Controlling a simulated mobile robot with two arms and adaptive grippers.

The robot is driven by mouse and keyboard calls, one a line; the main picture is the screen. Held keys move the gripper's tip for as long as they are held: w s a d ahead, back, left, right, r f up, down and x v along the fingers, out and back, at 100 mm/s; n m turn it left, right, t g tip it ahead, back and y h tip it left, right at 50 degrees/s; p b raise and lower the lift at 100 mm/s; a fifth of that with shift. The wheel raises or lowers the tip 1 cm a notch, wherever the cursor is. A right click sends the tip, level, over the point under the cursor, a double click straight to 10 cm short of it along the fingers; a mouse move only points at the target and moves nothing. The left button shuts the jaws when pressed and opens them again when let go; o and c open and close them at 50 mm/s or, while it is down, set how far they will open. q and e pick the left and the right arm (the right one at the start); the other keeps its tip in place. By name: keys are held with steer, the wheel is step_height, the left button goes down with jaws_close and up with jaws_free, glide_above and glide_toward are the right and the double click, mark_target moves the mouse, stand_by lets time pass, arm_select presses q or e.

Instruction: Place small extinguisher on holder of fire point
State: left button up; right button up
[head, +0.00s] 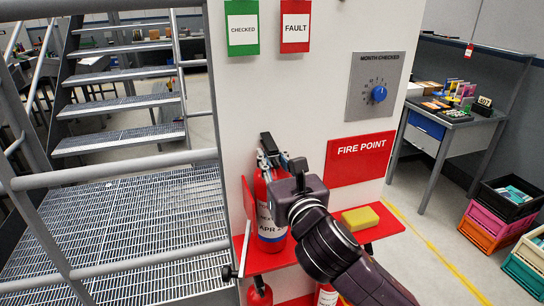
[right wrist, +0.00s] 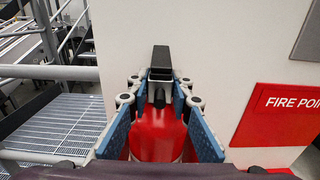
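The small extinguisher (head: 272,222) is a red cylinder with a white-and-blue label and a black top. It is upright at the fire point's red shelf (head: 384,228), in front of the white panel. Its base appears at shelf level; whether it bears on the shelf is unclear. My right gripper (head: 272,167) comes from the front right, at the extinguisher's upper part. In the right wrist view, its blue-padded fingers lie against both sides of the red body (right wrist: 157,135). The gripper hides part of the extinguisher. My left gripper is out of view.
A yellow block (head: 361,218) lies on the shelf to the right. More red extinguishers (head: 260,293) show below it. A FIRE POINT sign (head: 360,158) and blue dial (head: 379,94) are on the panel. A railing (head: 110,177) stands left; coloured crates (head: 490,225) stand right.

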steer(key=o, duration=0.4)
steer(key=shift+s+r, duration=0.1)
steer(key=shift+s, duration=0.1)
steer(key=shift+s+d, duration=0.1)
steer(key=shift+s, duration=0.25)
steer(key=b+v, duration=0.2)
steer(key=v, duration=0.9)
steer(key=shift+s+d+r, duration=0.1)
